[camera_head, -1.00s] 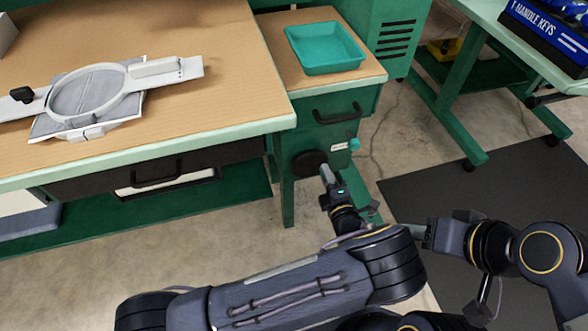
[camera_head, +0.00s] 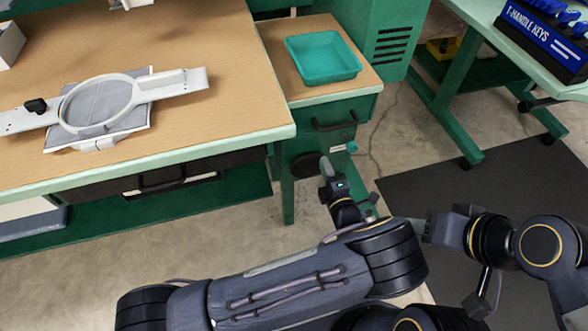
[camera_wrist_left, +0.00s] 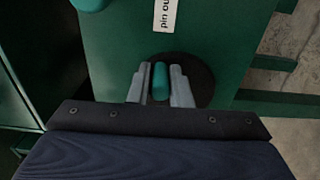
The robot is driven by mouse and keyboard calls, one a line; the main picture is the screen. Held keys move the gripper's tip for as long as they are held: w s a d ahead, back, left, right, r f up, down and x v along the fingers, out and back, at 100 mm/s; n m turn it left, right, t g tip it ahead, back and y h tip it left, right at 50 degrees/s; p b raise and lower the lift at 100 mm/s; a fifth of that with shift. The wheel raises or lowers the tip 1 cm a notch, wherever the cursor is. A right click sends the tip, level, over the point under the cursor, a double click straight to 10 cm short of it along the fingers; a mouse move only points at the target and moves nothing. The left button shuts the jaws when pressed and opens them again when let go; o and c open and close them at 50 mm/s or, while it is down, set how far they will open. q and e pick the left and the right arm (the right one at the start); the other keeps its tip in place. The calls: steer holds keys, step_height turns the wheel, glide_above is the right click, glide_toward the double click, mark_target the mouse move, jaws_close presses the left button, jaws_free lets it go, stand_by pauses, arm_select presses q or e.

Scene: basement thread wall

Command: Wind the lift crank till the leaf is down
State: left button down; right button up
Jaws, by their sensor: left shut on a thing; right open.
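The crank is a dark round disc (camera_head: 304,165) with a teal grip (camera_wrist_left: 160,80), low on the front of the green cabinet (camera_head: 363,108). My left gripper (camera_head: 326,166) is at the disc. In the left wrist view its two grey fingers (camera_wrist_left: 160,85) are shut on the teal grip, with the disc behind. The tan top (camera_head: 276,50) on this cabinet sits beside the main bench; I cannot tell whether it is the leaf. My right gripper (camera_head: 425,230) is open and empty, beside my left forearm.
A teal tray (camera_head: 323,76) stands on the cabinet top. A teal knob (camera_head: 352,147) and a white label (camera_head: 338,148) are above right of the disc. A hoop frame (camera_head: 135,97) lies on the main bench. A dark mat (camera_head: 465,215) covers floor at right.

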mark_target(297, 165)
arm_select(q)
steer(key=a+r+p, duration=0.1)
steer(key=s+a+r+p, duration=0.1)
steer(key=a, duration=0.1)
steer(key=shift+r+p, duration=0.15)
steer(key=shift+p, duration=0.15)
steer(key=shift+a, duration=0.4)
steer(key=a+f, duration=0.1)
steer(key=s+a+f, duration=0.1)
steer(key=a, duration=0.1)
steer(key=shift+s+a, duration=0.2)
steer(key=shift+a, duration=0.05)
steer(key=c, duration=1.4)
jaws_free()
steer(key=shift+d, duration=0.15)
steer(key=shift+o, duration=0.4)
steer(key=shift+w, duration=0.1)
